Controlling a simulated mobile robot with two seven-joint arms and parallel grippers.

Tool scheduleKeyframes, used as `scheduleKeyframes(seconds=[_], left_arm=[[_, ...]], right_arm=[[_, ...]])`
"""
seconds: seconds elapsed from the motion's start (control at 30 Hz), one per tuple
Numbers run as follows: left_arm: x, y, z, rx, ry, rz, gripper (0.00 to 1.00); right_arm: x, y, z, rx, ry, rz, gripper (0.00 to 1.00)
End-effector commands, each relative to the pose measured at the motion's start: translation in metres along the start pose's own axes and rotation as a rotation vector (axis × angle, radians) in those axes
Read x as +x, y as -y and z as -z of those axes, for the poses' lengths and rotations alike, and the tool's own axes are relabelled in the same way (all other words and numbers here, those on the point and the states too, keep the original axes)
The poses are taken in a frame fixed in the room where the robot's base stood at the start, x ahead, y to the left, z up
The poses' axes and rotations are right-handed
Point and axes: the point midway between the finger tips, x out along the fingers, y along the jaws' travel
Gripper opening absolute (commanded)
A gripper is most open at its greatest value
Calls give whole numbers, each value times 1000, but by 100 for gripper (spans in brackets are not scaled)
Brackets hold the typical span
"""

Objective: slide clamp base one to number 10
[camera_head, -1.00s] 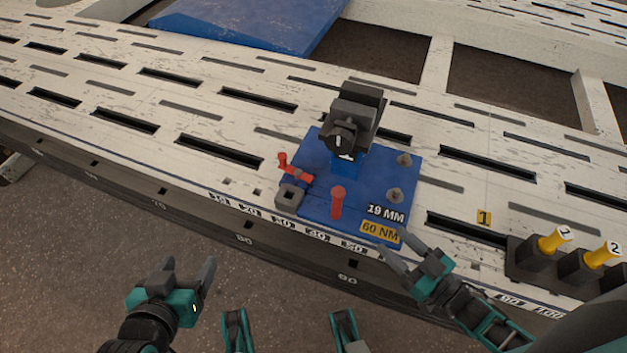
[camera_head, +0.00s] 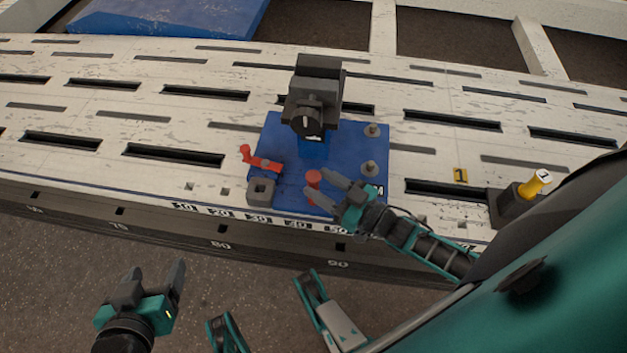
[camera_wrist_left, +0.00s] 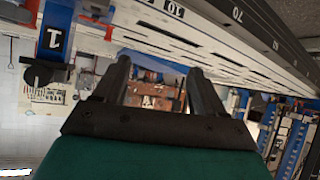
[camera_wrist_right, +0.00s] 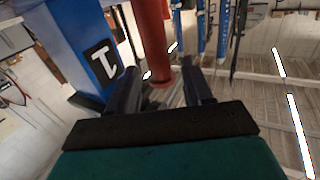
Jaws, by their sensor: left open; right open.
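Clamp base one is a blue plate (camera_head: 265,140) with a dark clamp head (camera_head: 312,95), lying flat on the slotted bench. A red upright handle (camera_head: 313,182) stands near its front edge, and a red lever (camera_head: 262,162) is at its left. My right gripper (camera_head: 330,188) is open beside the upright handle. In the right wrist view the red handle (camera_wrist_right: 153,40) appears between or just beyond the fingers; contact cannot be told. The blue post with a "1" (camera_wrist_right: 98,60) is to its left. My left gripper (camera_head: 157,275) is open and empty, in front of the bench.
Small number labels (camera_head: 258,219) run along the bench's front edge, hard to read. Bench left of the base is clear. My right arm covers the lower right.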

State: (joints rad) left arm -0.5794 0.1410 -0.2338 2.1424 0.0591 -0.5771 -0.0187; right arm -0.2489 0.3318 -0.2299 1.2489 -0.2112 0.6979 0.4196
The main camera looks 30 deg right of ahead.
Motion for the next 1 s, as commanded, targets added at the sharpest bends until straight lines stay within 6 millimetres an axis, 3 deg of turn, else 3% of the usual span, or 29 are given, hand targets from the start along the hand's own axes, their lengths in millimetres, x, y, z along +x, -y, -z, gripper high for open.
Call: scheduleKeyframes(seconds=[0.2, 0.57, 1.0], left_arm=[[2, -1, 2, -1, -10, -3, 71], [2, -1, 7, -1, -18, -5, 71], [3, -1, 4, -1, -14, -4, 71]], right_arm=[[23, 0, -1, 0, 1, 0, 51], [27, 0, 0, 0, 2, 0, 50], [26, 0, 0, 0, 2, 0, 8]])
